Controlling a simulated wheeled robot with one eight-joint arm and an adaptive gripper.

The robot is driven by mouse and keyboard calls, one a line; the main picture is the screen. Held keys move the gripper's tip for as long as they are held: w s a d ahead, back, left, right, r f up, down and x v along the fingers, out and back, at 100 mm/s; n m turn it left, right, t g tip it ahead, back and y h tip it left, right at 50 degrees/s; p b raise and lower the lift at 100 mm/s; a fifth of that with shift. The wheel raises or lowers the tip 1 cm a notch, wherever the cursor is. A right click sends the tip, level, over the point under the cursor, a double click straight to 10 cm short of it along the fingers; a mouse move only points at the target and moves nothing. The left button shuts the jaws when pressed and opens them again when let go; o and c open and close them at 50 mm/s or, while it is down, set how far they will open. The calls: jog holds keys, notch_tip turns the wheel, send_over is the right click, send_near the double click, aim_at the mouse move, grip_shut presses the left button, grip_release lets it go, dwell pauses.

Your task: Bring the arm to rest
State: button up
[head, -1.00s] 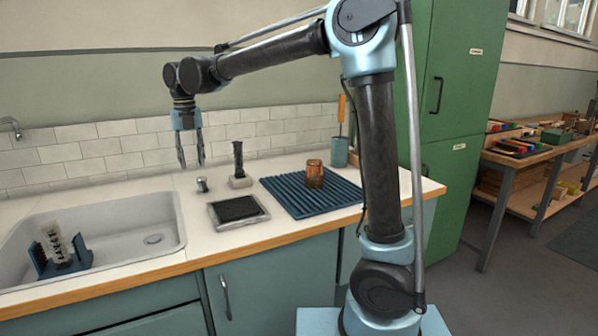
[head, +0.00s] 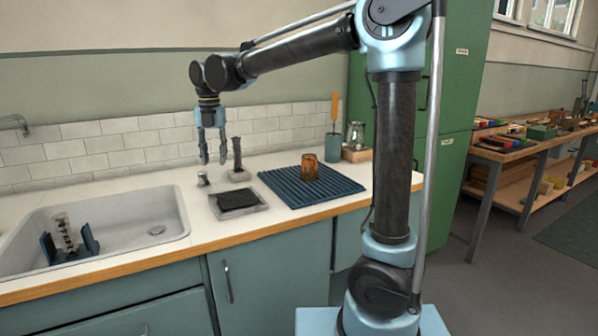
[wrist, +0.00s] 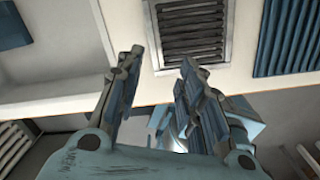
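My gripper (head: 213,160) hangs from my raised arm above the worktop, fingers pointing down. The two fingers are apart with nothing between them. In the head view it appears just left of the black upright brush-like piece (head: 237,154) and over the small metal cap (head: 203,179). In the wrist view the open fingers (wrist: 162,75) show bare counter between them, with the dark slatted tray just beyond.
A sink (head: 115,222) with a blue rack (head: 88,243) is left. A glass jug (head: 356,135) stands at back right.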

jog(key=s+d+f+m, duration=0.2)
jog(key=d+m, duration=0.7)
jog(key=d, duration=0.5)
jog(key=s+d+f+m, duration=0.1)
jog(key=d+f+m, duration=0.2)
jog(key=d+m, duration=0.8)
jog(key=s+d+f+m+t, duration=0.1)
jog(key=s+d+f+m, duration=0.6)
jog(key=d, duration=0.3)
jog(key=s+d+f+m+t, duration=0.1)
jog(key=s+d+f+m, duration=0.6)
jog(key=d+f+m, duration=0.2)
jog(key=shift+s+d+m, duration=0.35)
jog(key=shift+d+m, duration=0.05)
jog(key=shift+d, duration=0.3)
